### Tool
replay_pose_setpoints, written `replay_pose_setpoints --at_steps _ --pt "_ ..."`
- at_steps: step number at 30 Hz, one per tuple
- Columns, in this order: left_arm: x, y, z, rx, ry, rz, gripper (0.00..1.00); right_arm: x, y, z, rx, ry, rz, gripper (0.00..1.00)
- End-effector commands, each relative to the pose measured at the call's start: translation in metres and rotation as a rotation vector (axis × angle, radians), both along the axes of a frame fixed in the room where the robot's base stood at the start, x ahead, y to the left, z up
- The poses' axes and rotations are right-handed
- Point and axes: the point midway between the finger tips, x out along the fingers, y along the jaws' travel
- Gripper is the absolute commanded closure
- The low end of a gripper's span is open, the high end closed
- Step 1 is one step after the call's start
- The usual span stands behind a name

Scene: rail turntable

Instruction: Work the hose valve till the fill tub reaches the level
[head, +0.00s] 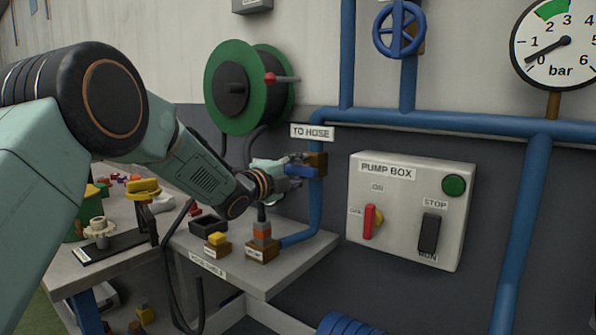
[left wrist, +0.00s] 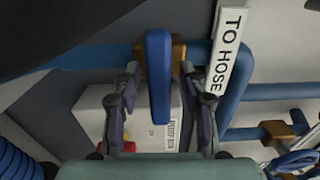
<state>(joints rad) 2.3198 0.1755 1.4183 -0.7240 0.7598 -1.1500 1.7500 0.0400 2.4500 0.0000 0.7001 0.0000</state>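The hose valve has a blue lever (head: 302,172) on a brass body (head: 318,162), on the blue pipe below the TO HOSE label (head: 312,132). My left gripper (head: 292,178) is at the lever. In the left wrist view the lever (left wrist: 158,75) lies between the two spread fingers of my left gripper (left wrist: 158,90), with a gap on each side. A green tub (head: 78,228) stands at the left, partly hidden by my arm; I cannot tell whether it is the fill tub or see a level. My right gripper is not in view.
A pump box (head: 400,205) with a red lever, black switch and green button is right of the valve. A green hose reel (head: 235,87) is above. The pressure gauge (head: 553,45) points near 0. A grey shelf (head: 285,268) with small fittings lies below the gripper.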

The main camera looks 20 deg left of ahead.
Motion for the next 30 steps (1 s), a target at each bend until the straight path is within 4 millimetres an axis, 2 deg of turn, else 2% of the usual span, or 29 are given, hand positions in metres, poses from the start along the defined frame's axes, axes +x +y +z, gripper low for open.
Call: replay_pose_setpoints --at_steps 11,14,30 --pt "-0.006 0.003 -0.001 -0.001 0.003 0.001 0.57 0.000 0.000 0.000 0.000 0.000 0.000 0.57" --pt "-0.017 0.007 0.000 -0.003 0.003 0.002 0.57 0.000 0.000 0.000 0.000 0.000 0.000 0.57" --pt "-0.097 0.036 0.001 -0.005 0.000 0.002 0.57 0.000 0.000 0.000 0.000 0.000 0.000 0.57"
